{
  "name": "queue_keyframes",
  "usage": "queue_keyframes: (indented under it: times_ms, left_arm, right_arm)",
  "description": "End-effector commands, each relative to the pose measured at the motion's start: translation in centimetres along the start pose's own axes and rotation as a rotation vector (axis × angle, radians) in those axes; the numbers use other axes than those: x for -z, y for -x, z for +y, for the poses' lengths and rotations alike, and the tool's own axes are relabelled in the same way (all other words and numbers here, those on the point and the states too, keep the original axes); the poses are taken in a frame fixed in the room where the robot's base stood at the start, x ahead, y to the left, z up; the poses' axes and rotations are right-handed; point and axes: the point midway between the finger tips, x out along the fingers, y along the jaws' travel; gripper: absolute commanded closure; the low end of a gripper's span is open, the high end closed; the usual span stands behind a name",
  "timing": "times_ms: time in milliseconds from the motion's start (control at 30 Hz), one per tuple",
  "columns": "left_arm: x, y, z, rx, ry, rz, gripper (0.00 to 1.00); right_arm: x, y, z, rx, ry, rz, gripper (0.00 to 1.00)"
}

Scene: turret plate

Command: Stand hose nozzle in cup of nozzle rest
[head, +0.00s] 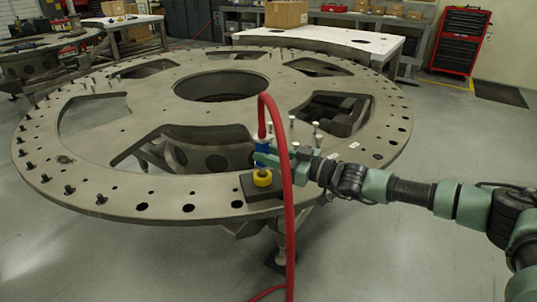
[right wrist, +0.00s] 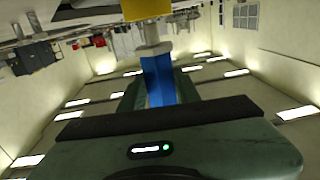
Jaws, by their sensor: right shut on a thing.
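The hose nozzle has a blue body (head: 262,142) and a red hose (head: 287,215) that loops over its top and hangs down in front of the plate. My right gripper (head: 262,158) is shut around the blue body, which also shows in the right wrist view (right wrist: 157,80). The nozzle looks about upright, its grey tip (right wrist: 151,36) pointing at the yellow cup (head: 262,179). The cup stands on the dark base of the nozzle rest (head: 262,194). My left gripper is out of view.
The rest sits near the front edge of the large round turret plate (head: 215,192), which has wide openings and several bolts along its rim. Upright pins (head: 316,130) stand just behind my right gripper. A white-topped table (head: 330,38) and red tool chest (head: 461,40) are behind.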

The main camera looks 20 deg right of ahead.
Motion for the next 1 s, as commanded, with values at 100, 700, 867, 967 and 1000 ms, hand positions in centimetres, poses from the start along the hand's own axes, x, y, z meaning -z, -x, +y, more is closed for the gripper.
queue_keyframes:
  times_ms: [100,700,867,967,1000]
  left_arm:
    - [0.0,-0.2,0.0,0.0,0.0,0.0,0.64]
    - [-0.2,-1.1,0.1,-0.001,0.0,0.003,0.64]
    - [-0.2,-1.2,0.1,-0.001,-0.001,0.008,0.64]
    - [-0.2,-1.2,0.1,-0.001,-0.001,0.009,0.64]
    - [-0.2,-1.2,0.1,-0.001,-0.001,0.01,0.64]
  right_arm:
    - [-0.1,0.0,0.0,0.001,0.0,0.003,1.0]
    - [-1.0,0.0,0.0,0.001,0.001,0.002,1.0]
    - [-1.2,0.0,0.0,0.0,0.001,0.002,1.0]
    - [-1.2,0.0,0.0,0.0,0.001,0.002,1.0]
    - [-1.3,0.0,0.0,0.0,0.001,0.002,1.0]
